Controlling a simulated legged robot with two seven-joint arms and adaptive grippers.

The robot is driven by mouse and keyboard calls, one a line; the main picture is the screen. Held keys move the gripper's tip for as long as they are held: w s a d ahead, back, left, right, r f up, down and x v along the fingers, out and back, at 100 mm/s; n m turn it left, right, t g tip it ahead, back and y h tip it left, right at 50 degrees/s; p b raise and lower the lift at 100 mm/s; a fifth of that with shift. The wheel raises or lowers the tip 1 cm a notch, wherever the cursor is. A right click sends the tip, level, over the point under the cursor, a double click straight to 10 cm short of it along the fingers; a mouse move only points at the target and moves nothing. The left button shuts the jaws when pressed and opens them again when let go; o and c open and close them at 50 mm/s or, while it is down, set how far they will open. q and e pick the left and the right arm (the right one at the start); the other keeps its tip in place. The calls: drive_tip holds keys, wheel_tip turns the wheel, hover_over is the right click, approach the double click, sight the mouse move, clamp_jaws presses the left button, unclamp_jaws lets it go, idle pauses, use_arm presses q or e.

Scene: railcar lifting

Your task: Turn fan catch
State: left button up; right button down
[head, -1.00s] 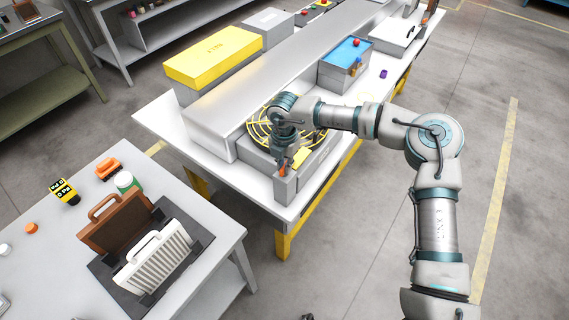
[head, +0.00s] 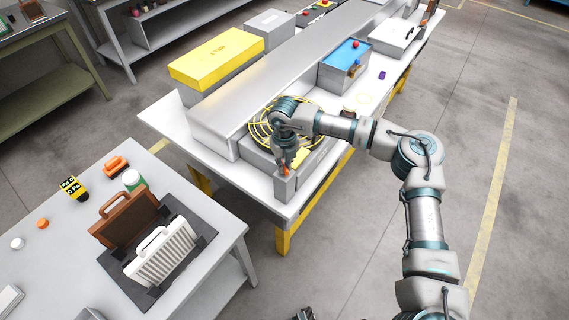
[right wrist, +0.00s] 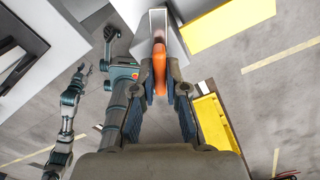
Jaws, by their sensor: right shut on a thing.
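The fan catch is a small orange handle (head: 285,171) on a grey block (head: 284,187) at the near corner of the fan unit. In the right wrist view the orange catch (right wrist: 159,70) stands between the fingers. My right gripper (head: 284,163) is shut on it, reaching down from above; it also shows in the right wrist view (right wrist: 161,88). The round yellow fan guard (head: 257,132) lies just behind, partly hidden by my right arm. Part of my left gripper (head: 303,314) shows at the bottom edge of the head view, too cut off to read.
The fan unit sits on a white bench (head: 170,126) with yellow legs. A long grey duct (head: 255,84), a yellow box (head: 217,56) and a blue-topped box (head: 347,52) stand behind. A nearer table (head: 60,265) holds brown and white handled panels. Floor right of the bench is clear.

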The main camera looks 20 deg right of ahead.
drive_tip(key=n, duration=0.5)
drive_tip(key=shift+w+r+n, duration=0.25)
drive_tip(key=shift+n, duration=0.05)
idle(0.5)
drive_tip(key=c, duration=1.3)
unclamp_jaws()
drive_tip(key=shift+o, duration=0.5)
drive_tip(key=shift+f, duration=0.2)
wheel_tip(320, 180, up, 12)
